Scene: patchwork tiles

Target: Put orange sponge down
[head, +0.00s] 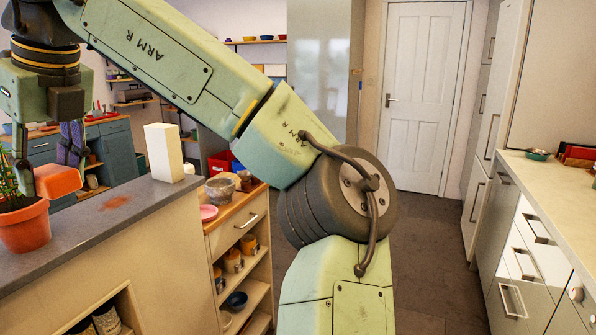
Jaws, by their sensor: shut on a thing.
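The orange sponge (58,180) is a small orange block at the far left of the head view, over the near end of the grey counter (130,213). My gripper (45,165) points down from the upper left and is shut on the sponge. The sponge's lower edge is close to the counter and partly overlaps the potted plant in the picture. I cannot tell whether it touches the counter. The fingers' contact with the sponge is partly hidden.
A terracotta pot (25,228) with a green plant stands just below the sponge. An upright white block (164,153) stands farther right on the counter. A reddish patch (116,203) marks the bare surface between them. Bowls (220,189) sit on a lower wooden unit beyond.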

